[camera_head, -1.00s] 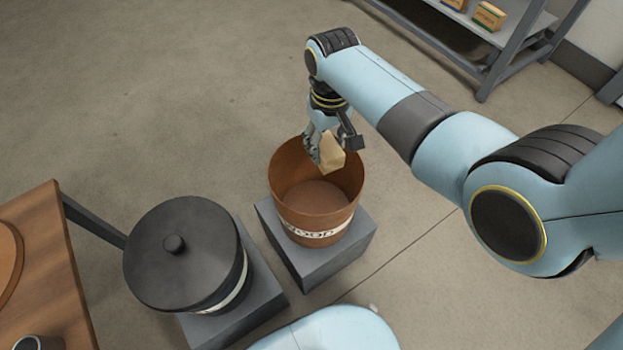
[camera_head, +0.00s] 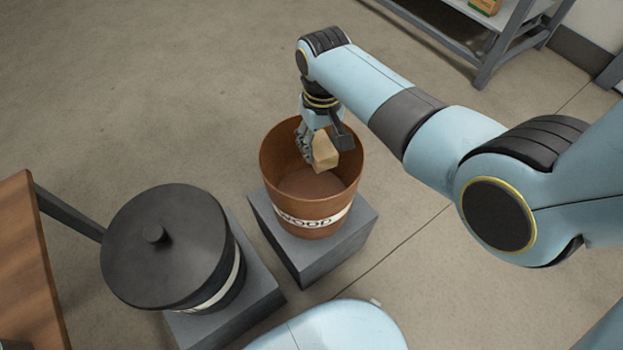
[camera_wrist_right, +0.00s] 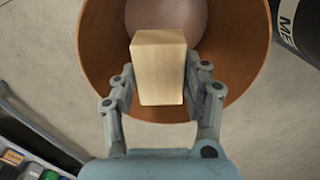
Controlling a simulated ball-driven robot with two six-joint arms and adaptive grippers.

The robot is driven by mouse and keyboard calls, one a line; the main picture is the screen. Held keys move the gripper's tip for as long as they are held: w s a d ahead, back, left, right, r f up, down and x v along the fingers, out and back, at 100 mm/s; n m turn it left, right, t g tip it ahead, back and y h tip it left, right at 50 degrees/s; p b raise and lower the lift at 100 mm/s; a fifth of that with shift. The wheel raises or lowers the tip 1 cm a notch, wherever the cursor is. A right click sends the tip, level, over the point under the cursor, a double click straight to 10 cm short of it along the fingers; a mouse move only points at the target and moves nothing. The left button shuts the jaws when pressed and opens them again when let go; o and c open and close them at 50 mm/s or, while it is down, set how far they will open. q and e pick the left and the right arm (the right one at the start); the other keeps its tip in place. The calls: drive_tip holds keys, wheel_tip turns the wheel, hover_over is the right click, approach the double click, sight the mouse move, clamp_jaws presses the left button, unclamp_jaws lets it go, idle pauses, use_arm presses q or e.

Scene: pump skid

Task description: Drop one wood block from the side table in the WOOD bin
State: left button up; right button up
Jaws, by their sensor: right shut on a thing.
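The wood block (camera_head: 325,153) is a pale, box-shaped piece held in my right gripper (camera_head: 315,150). The gripper is shut on it and hangs over the open mouth of the WOOD bin (camera_head: 311,222). The bin is brown and round, with a white WOOD label, and stands on a grey plinth. In the right wrist view, the block (camera_wrist_right: 159,68) sits between the two fingers, with the bin (camera_wrist_right: 250,50) around and below it. The visible bin floor is bare. My left gripper is not in view.
A dark lidded bin (camera_head: 168,247) stands on another grey plinth (camera_head: 262,290) left of the WOOD bin. A wooden table (camera_head: 30,270) is at the left edge. A grey shelf rack (camera_head: 500,40) stands at the top right. The floor behind the bins is clear.

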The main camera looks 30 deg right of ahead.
drive_tip(key=o, duration=1.2)
drive_tip(key=shift+o, duration=0.2)
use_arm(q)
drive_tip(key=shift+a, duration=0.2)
use_arm(e)
wheel_tip(320, 180, up, 12)
